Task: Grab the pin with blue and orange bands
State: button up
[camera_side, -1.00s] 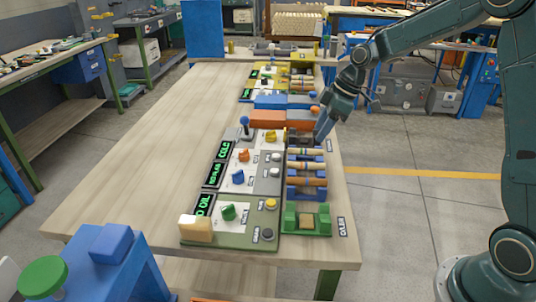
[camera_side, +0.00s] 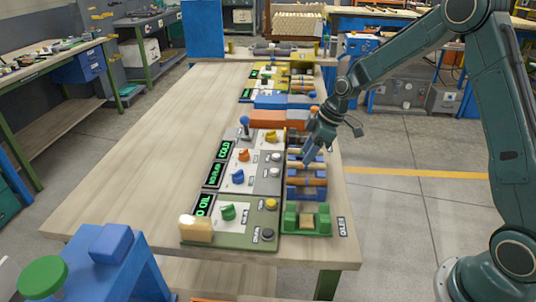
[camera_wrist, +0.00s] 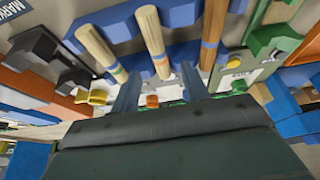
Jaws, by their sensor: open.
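Several wooden pins lie across blue holders on the right side of the table. In the wrist view there are a pale pin (camera_wrist: 96,44) at left, a middle pin (camera_wrist: 152,34) and a browner pin (camera_wrist: 213,32) at right. In the side view my gripper (camera_side: 308,160) is over the holders and hides part of the pins.
Control panels with knobs and lit displays (camera_side: 212,177) stand left of the holders. A green holder (camera_side: 306,220) is at the near end. An orange block (camera_side: 278,118) and a blue block (camera_side: 275,102) lie beyond. The left of the wooden table (camera_side: 150,150) is clear.

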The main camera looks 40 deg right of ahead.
jog(key=shift+x, duration=1.7)
jog(key=shift+f, duration=0.3)
grip_shut()
jog(key=shift+r, duration=0.2)
notch_tip(320, 180, up, 20)
dwell(0.5)
jog(key=shift+a, duration=0.1)
dwell(0.5)
